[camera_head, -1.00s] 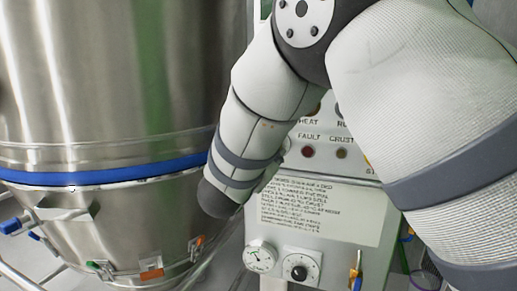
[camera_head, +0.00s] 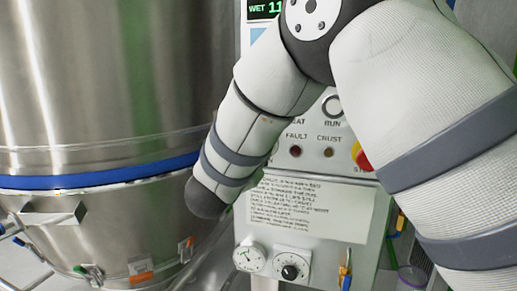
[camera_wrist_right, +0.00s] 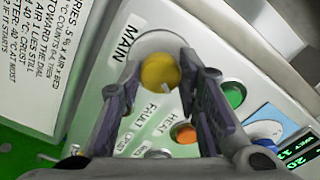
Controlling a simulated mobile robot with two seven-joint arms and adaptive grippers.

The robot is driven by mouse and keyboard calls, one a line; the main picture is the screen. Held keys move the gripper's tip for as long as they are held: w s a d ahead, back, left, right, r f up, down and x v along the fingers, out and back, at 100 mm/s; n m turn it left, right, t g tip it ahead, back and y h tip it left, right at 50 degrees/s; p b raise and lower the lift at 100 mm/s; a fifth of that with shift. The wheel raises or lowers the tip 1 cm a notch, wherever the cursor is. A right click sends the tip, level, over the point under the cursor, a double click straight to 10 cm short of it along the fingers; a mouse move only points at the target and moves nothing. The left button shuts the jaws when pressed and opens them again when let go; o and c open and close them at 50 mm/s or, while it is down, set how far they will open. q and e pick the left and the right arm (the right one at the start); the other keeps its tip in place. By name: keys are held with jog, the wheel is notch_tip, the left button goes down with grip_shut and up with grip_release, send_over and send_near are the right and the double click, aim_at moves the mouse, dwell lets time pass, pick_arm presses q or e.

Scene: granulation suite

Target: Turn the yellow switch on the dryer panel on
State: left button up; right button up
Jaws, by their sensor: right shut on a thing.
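The yellow switch (camera_wrist_right: 158,74) is a round knob under the word MAIN on the dryer panel (camera_wrist_right: 122,62) in the right wrist view. A short pale mark shows near its lower right rim. My right gripper (camera_wrist_right: 160,62) has one finger on each side of the knob and is shut on it. In the head view my right arm covers the knob and the gripper; the panel (camera_head: 310,172) shows partly behind the arm. My left gripper is in neither view.
A green button (camera_wrist_right: 233,95) and an orange lamp (camera_wrist_right: 184,133) sit close to the fingers. A red stop knob (camera_head: 363,158) is beside my arm. A gauge (camera_head: 249,258) and a black dial (camera_head: 290,271) are lower. A large steel vessel (camera_head: 100,80) stands left.

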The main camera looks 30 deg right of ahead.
jog(key=o, duration=1.1)
jog(key=shift+w, duration=0.1)
jog(key=shift+o, duration=0.2)
jog(key=v, duration=1.2)
